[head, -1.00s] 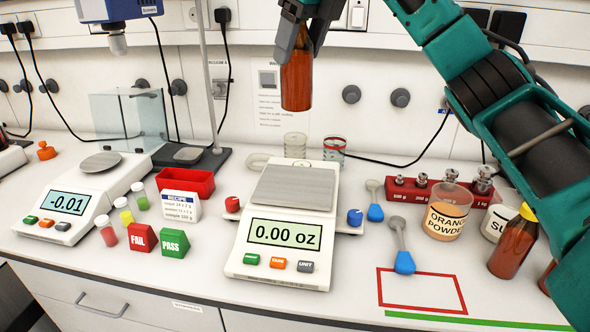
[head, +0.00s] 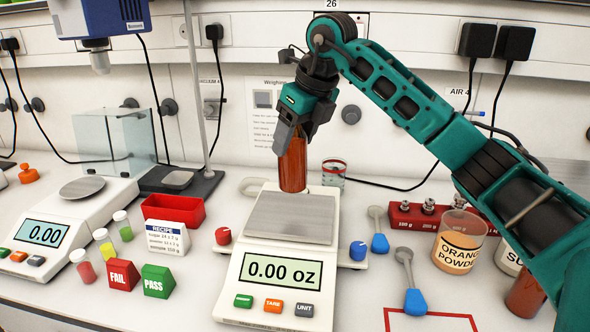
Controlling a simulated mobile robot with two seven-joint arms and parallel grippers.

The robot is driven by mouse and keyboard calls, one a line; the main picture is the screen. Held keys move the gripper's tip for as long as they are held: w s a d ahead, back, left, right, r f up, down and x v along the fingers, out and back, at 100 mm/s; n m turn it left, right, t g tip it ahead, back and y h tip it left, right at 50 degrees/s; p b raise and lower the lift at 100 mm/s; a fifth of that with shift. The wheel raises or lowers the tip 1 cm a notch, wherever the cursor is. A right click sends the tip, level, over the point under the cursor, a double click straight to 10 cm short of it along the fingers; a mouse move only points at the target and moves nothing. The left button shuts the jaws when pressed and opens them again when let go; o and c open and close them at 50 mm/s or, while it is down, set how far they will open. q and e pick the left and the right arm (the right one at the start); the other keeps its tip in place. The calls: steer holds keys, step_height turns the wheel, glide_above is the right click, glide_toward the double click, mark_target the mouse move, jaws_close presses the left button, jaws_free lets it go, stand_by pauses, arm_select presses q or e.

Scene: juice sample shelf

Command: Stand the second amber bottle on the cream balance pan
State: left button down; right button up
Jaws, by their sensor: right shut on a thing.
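An amber bottle (head: 292,165) hangs upright in my right gripper (head: 293,138), which is shut on its upper part. The bottle's base shows just behind the far edge of the grey pan (head: 290,218) of the cream balance (head: 229,295). I cannot tell whether it touches anything. The pan is bare and the display (head: 281,271) reads 0.00 oz. Another amber bottle (head: 525,297) stands at the right, partly hidden by my right arm. My left gripper is not in view.
A second balance (head: 103,215) at left reads 0.00. A red tray (head: 174,213), recipe card (head: 167,238), and FAIL (head: 122,274) and PASS (head: 158,280) blocks stand between the balances. A glass (head: 333,172) stands behind the pan. Spoons (head: 377,231) and an orange powder jar (head: 459,241) are at right.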

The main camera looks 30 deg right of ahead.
mark_target(295, 166)
steer(key=shift+f, duration=3.05)
steer(key=o, duration=1.3)
steer(key=shift+f, duration=0.15)
steer(key=shift+c, duration=0.2)
steer(key=v, duration=1.2)
